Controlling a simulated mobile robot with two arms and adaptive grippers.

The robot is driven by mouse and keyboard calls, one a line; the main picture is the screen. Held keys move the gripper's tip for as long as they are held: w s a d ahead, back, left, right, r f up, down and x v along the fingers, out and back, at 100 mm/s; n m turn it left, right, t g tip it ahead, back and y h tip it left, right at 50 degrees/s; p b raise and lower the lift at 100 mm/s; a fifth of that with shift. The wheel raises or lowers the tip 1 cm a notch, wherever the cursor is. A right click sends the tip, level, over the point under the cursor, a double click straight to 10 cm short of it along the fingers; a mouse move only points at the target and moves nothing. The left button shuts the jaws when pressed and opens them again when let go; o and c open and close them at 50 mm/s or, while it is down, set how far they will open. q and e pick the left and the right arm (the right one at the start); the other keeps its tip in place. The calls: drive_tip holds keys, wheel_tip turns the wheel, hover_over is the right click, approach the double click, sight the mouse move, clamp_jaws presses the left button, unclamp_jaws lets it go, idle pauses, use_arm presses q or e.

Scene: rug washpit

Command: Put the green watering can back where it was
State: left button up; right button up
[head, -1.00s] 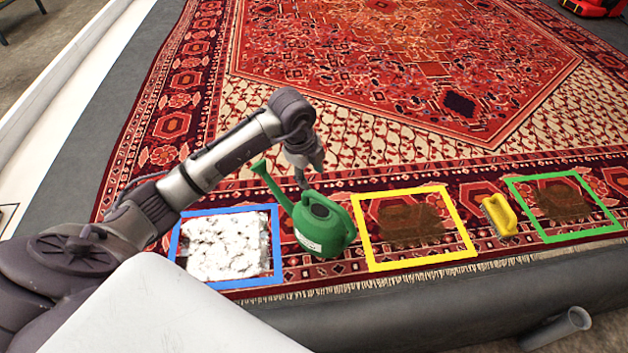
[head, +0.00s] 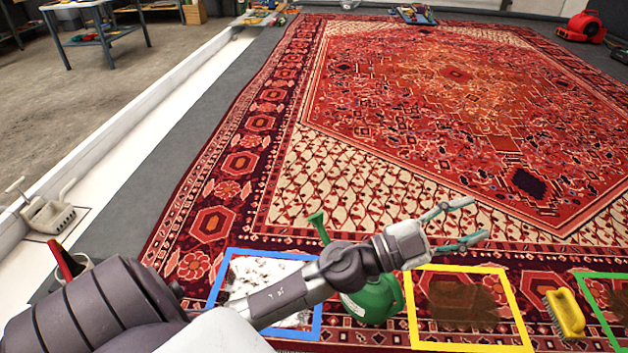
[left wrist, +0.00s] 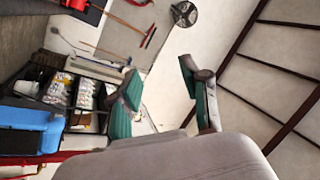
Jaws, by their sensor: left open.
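The green watering can (head: 378,300) stands on the rug between the blue frame (head: 317,318) and the yellow frame (head: 411,312). Its spout (head: 318,229) points up and to the left. My left arm crosses in front of the can in the head view and hides part of it. My left gripper (head: 478,219) is open and empty, above the rug, to the right of the can and pointing right. In the left wrist view its two green-padded fingers (left wrist: 160,75) are spread apart with nothing between them. My right gripper is not in view.
White patchy foam (head: 265,285) lies inside the blue frame. A brown stain (head: 458,303) lies inside the yellow frame. A yellow brush (head: 566,313) sits between it and the green frame (head: 603,318). A red blower (head: 582,27) stands far right. The rug's middle is clear.

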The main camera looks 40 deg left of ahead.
use_arm(q)
drive_tip(key=a+f+n+t+y, duration=0.1)
drive_tip(key=a+f+n+y, duration=0.6)
drive_tip(key=a+n+y, duration=0.5)
drive_tip(key=s+a+f+n+g+y, duration=0.2)
drive_tip(key=s+f+n+g+y, duration=0.25)
drive_tip(key=f, duration=0.45)
drive_tip(key=s+d+f+m+g+h, duration=0.1)
drive_tip(key=s+f+g, duration=0.4)
drive_tip(key=s, duration=0.5)
drive_tip(key=s+d+f+m+g+h, duration=0.2)
drive_tip(key=s+f+g, duration=0.3)
drive_tip(key=s, duration=0.5)
drive_tip(key=shift+d+f+g, duration=0.35)
drive_tip(key=shift+d+f, duration=0.15)
drive_tip(key=shift+f, duration=0.3)
drive_tip(key=shift+h, duration=0.25)
